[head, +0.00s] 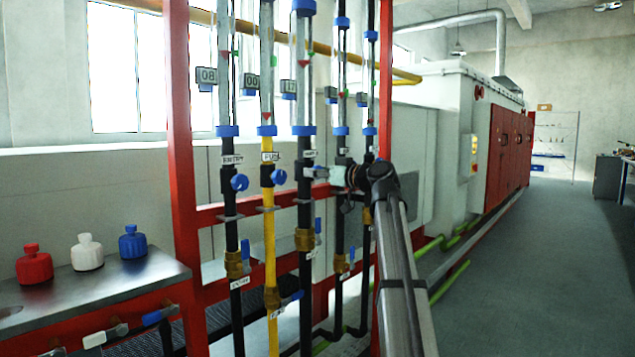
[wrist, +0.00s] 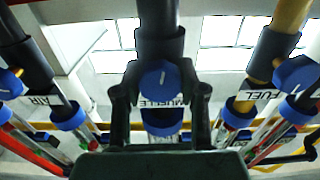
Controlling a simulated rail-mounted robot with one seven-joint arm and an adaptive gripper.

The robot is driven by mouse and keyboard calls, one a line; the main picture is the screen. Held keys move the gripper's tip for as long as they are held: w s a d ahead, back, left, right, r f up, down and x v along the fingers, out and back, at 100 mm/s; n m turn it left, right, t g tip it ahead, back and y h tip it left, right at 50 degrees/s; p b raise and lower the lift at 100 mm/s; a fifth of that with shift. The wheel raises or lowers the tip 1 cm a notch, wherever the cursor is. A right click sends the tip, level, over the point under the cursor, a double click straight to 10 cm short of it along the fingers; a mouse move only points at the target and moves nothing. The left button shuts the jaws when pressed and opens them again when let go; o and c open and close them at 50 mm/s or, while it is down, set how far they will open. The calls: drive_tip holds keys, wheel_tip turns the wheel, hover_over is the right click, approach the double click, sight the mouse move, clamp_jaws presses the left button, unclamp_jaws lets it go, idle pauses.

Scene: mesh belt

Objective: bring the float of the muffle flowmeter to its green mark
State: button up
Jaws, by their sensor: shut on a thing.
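The muffle flowmeter (head: 303,85) is the third clear tube from the left in the head view, between blue end caps. A small red pointer shows on it; its float and green mark are too small to tell apart. In the wrist view the MUFFLE label (wrist: 178,101) is partly covered by a blue knob (wrist: 161,79) with a white line on its face. My gripper (wrist: 162,100) is shut on this knob, one finger on each side. In the head view my gripper (head: 322,173) reaches the muffle pipe from the right and the knob is hidden.
The entry knob (head: 239,182) and fuel knob (head: 279,177) are on pipes to the left. A red frame post (head: 182,150) stands farther left. Red, white and blue bottles (head: 88,252) stand on a bench. Open floor (head: 540,260) lies to the right.

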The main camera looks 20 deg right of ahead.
drive_tip(key=shift+r+n+b, duration=0.1)
drive_tip(key=shift+n+b, duration=0.45)
drive_tip(key=shift+n, duration=0.25)
drive_tip(key=o, duration=1.2)
drive_tip(key=shift+w, duration=0.1)
drive_tip(key=shift+c, duration=0.2)
drive_tip(key=v, duration=1.2)
drive_tip(key=shift+a, duration=0.1)
